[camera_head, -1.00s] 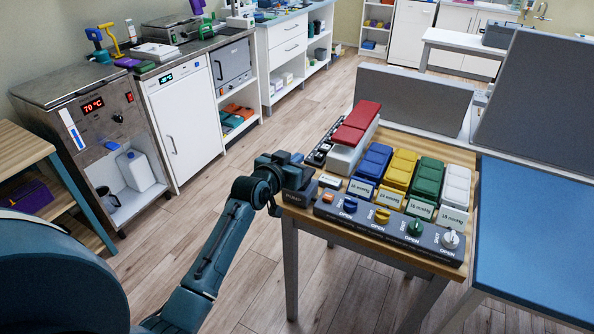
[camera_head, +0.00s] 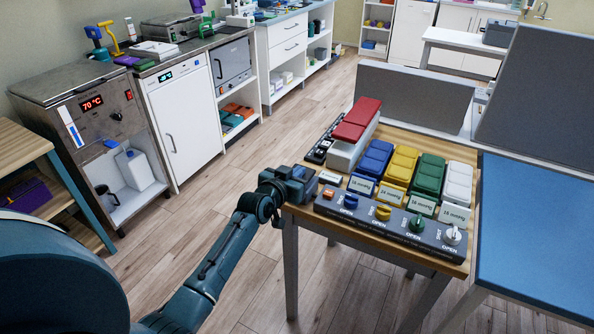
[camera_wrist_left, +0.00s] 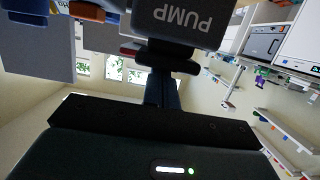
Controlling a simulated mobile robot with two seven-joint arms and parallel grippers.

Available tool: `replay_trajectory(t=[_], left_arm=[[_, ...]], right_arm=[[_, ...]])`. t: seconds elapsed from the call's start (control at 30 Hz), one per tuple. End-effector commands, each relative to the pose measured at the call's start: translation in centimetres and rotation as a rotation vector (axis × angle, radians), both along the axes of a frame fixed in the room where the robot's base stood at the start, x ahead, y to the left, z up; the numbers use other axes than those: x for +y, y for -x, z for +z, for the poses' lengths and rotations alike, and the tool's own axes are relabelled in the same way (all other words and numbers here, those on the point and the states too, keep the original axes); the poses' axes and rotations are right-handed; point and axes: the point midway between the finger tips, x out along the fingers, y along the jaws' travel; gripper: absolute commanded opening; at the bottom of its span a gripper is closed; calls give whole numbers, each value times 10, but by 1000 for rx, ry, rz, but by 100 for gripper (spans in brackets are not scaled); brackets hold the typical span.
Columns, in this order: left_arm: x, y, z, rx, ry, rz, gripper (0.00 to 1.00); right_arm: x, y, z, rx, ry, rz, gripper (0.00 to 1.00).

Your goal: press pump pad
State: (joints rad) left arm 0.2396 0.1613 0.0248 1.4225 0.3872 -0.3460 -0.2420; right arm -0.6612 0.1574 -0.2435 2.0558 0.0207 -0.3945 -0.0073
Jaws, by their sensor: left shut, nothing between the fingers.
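A dark block marked PUMP (camera_wrist_left: 185,20) fills the upper middle of the left wrist view, its lettering upside down. Which part of the head view it matches I cannot tell for sure. In the head view a dark control panel (camera_head: 385,222) runs along the table's front edge, with a small orange button (camera_head: 328,193) at its left end and several coloured knobs. My left gripper (camera_head: 305,182) is at the table's front left corner, beside the panel's left end. Its fingers (camera_wrist_left: 166,58) are shut and empty, close to the PUMP block; contact is unclear. My right gripper is out of view.
Blue, yellow, green and white pads (camera_head: 400,165) stand behind the panel on the wooden table (camera_head: 350,228). A red-topped box (camera_head: 350,135) stands behind left. A blue treatment couch (camera_head: 535,220) is at the right. Open floor (camera_head: 220,180) lies left of the table.

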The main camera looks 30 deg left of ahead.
Motion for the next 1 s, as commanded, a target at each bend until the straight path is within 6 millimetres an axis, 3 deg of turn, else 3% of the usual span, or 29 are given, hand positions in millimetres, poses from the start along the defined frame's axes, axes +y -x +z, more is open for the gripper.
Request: replay_trajectory(t=[0.03, 0.43, 0.57, 0.73, 0.8, 1.0], left_arm=[[0, 1, -13, 9, -2, 0, 0], [0, 1, -11, 15, 0, -1, 0], [0, -1, 5, 13, -1, -1, 0], [0, -8, 42, 4, -1, 0, 0], [0, 8, 34, 6, -2, -1, 0], [2, 47, 45, 1, -3, -1, 0]], right_arm=[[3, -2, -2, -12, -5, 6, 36], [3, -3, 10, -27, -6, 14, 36], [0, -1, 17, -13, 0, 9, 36], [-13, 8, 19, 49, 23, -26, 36], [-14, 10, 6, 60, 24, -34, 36], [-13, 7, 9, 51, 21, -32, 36]])
